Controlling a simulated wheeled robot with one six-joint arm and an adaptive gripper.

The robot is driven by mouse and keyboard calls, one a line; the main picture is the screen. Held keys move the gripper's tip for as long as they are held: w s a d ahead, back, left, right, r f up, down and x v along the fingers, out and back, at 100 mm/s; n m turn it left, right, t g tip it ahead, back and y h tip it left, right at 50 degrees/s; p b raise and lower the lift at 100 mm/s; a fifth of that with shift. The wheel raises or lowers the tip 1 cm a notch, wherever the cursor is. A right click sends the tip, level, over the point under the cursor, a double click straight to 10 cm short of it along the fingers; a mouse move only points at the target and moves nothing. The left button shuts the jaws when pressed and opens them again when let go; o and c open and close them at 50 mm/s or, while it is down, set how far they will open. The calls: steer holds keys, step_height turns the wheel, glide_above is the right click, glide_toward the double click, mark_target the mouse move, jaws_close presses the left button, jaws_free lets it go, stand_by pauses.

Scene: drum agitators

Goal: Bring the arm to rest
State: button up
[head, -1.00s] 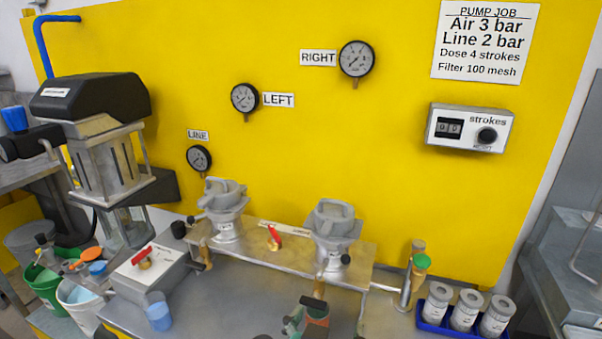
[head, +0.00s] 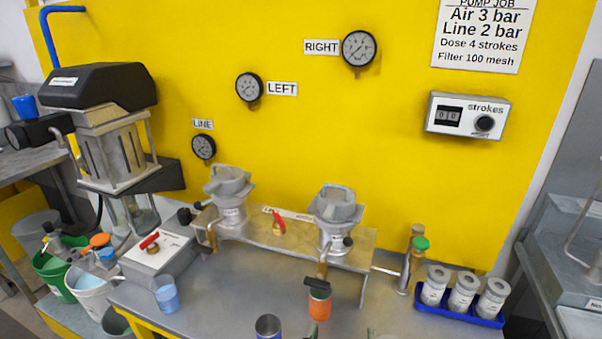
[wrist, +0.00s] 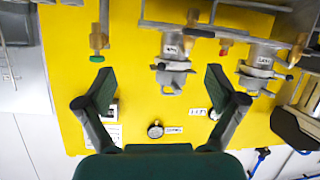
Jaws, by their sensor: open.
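My gripper (wrist: 158,74) shows in the wrist view with its two dark green fingers spread wide and nothing between them. In that upside-down view it faces the yellow panel (wrist: 145,95), and the gauge labelled RIGHT (wrist: 155,129) appears between the fingers. In the head view only small dark green bits show at the bottom edge, too little to tell which part of my arm they are.
Two grey filter housings (head: 335,208) stand on a metal bracket (head: 285,240). A pump (head: 105,130), a grey box with a red valve (head: 155,255) and buckets (head: 92,290) are at left.

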steer(key=s+d+f+n+y, duration=0.2)
steer(key=s+d+f, duration=0.1)
steer(key=s+f, duration=0.4)
steer(key=s+d+f+n+y, duration=0.2)
steer(key=s+d+f, duration=0.2)
steer(key=s+f, duration=0.3)
steer(key=s+d+m, duration=0.1)
steer(key=s+d, duration=0.1)
steer(key=s, duration=0.8)
steer(key=s+d+r+m+t, duration=0.1)
steer(key=s+d+m, duration=0.1)
steer(key=s, duration=0.8)
steer(key=shift+r+h, duration=0.25)
steer(key=shift+h, duration=0.05)
steer(key=shift+d, duration=0.1)
